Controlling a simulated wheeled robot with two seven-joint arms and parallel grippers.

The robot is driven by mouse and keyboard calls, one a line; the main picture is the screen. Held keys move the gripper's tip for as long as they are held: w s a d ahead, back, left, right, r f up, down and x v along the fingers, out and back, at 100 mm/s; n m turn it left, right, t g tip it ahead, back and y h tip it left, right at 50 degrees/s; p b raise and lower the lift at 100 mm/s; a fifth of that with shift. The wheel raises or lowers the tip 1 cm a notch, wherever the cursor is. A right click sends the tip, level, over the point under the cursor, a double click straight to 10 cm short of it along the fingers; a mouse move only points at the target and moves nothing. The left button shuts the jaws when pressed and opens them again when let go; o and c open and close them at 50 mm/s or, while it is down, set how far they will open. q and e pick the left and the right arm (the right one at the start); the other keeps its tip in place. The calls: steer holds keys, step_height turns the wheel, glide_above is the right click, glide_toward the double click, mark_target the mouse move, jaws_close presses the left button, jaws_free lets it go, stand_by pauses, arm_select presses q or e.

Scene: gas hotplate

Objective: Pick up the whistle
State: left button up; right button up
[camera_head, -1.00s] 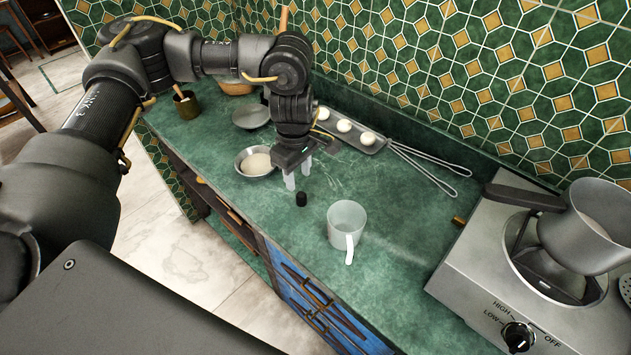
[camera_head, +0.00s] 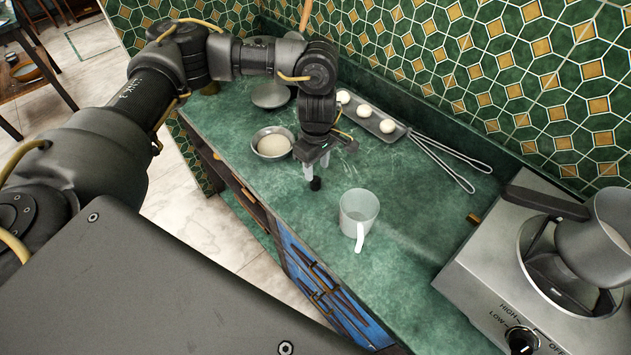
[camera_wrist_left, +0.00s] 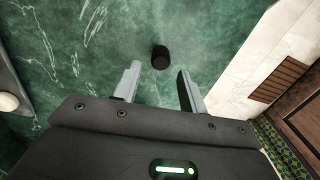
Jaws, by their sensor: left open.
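The whistle appears to be the small black upright cylinder (camera_head: 315,184) on the green counter. It also shows in the left wrist view (camera_wrist_left: 160,57), just beyond the fingertips and roughly centred between them. My left gripper (camera_head: 317,170) is open and empty, pointing down close above the cylinder. Its two grey fingers (camera_wrist_left: 158,74) are spread wider than the cylinder in the left wrist view. I cannot tell the exact height left between fingertips and cylinder. My right gripper is not in view.
A pale mug (camera_head: 360,207) stands to the right of the cylinder. A metal bowl (camera_head: 273,143) stands to the left. A tray with white round items (camera_head: 364,110) and metal tongs (camera_head: 450,157) lie behind. The hotplate (camera_head: 480,265) is at right.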

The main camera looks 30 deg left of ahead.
mark_target(316, 177)
arm_select(q)
steer(key=f, duration=0.3)
steer(key=f+p, duration=0.1)
steer(key=f, duration=0.1)
steer(key=shift+w+a, duration=0.25)
steer(key=shift+r, duration=0.1)
steer(key=shift+c, duration=0.3)
steer(key=c, duration=0.7)
